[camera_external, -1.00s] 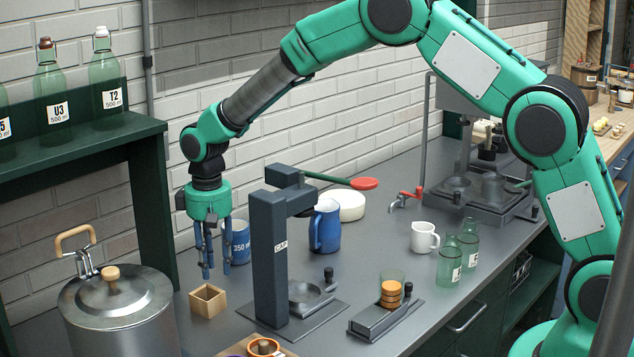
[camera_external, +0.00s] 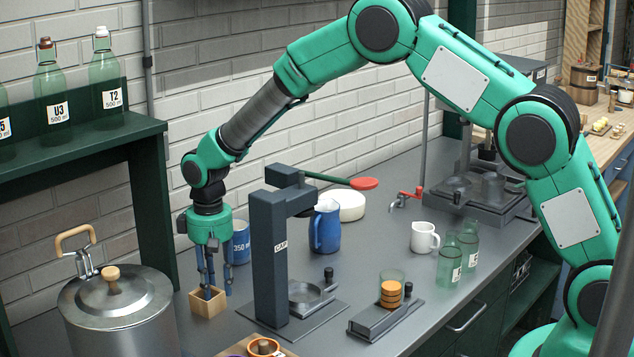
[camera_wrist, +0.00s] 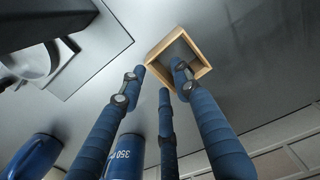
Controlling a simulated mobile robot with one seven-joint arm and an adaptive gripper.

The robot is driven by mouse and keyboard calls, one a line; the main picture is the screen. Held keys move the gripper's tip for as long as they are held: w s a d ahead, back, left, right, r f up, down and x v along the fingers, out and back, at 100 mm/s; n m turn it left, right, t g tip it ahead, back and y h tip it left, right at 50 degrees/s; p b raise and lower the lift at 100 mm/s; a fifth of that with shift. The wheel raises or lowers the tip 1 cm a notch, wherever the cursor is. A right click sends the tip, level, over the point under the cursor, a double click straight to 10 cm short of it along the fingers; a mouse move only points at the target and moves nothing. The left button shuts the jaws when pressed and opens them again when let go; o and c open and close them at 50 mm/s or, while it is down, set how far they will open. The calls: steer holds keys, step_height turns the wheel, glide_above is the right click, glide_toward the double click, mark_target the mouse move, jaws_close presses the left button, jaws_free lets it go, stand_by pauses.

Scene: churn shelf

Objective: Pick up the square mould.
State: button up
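The square mould (camera_external: 206,306) is a small open wooden box standing on the grey bench. It also shows in the wrist view, where its rim (camera_wrist: 163,43) is seen from above. My gripper (camera_external: 214,289) has three blue fingers, spread apart and pointing down at the mould. In the wrist view the fingers (camera_wrist: 160,77) straddle one wall: one tip appears over or inside the opening, and the other two are outside. I cannot tell whether any finger touches the wood. Part of the near wall is hidden by the fingers in the wrist view.
A dark capping stand (camera_external: 268,255) is just right of the mould. A metal churn (camera_external: 118,310) stands to the left. A blue 350 ml mug (camera_external: 241,242) is close behind my gripper, with a blue jug (camera_external: 325,228) beyond. A tray with orange-rimmed cups (camera_external: 263,347) lies in front.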

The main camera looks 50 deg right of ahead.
steer(key=shift+f, duration=0.8)
jaws_close()
